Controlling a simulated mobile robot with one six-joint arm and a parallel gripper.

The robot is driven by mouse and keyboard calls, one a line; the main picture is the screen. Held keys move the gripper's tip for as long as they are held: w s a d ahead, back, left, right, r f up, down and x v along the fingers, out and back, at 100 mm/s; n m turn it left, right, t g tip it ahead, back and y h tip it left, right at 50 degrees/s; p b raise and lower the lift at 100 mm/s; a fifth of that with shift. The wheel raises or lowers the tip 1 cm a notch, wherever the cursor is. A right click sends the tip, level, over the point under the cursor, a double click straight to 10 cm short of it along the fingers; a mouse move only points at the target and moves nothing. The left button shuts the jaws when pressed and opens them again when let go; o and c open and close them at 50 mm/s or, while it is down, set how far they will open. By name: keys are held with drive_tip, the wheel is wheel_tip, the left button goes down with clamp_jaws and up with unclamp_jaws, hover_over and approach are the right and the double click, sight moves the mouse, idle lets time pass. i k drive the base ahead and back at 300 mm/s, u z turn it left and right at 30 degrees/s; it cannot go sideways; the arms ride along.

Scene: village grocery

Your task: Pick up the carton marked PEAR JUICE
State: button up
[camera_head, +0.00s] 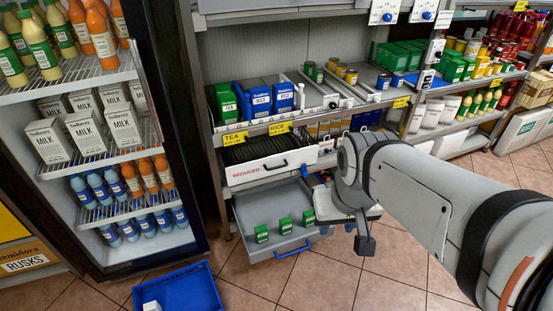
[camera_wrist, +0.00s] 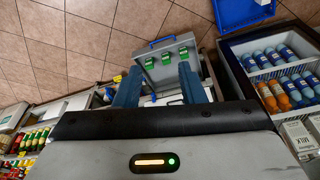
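No carton with a readable PEAR JUICE mark shows. Three small green cartons (camera_head: 285,225) stand in a row in the open lower drawer (camera_head: 250,210); their labels are too small to read. The green cartons (camera_wrist: 166,57) and the drawer (camera_wrist: 158,71) also show in the wrist view, beyond my fingertips. My gripper (camera_wrist: 159,70) is open, with its two fingers apart and nothing seen held between them. In the head view my wrist (camera_head: 350,185) is to the right of the drawer, and the fingers are hard to make out.
A drawer marked REDUCED (camera_head: 270,167) is above the open one. A fridge (camera_head: 207,200) with milk cartons (camera_head: 85,133) and bottles stands at left. A blue crate (camera_head: 200,290) with a white item is on the floor. Shelves hold TEA and RICE boxes (camera_head: 258,100).

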sight(286, 224)
drive_tip(key=z, duration=0.1)
drive_tip(key=i, duration=0.3)
drive_tip(key=z, duration=1.45)
drive_tip(key=k, duration=1.5)
drive_tip(key=u, duration=1.35)
drive_tip(key=i, duration=1)
drive_tip(key=u, duration=0.05)
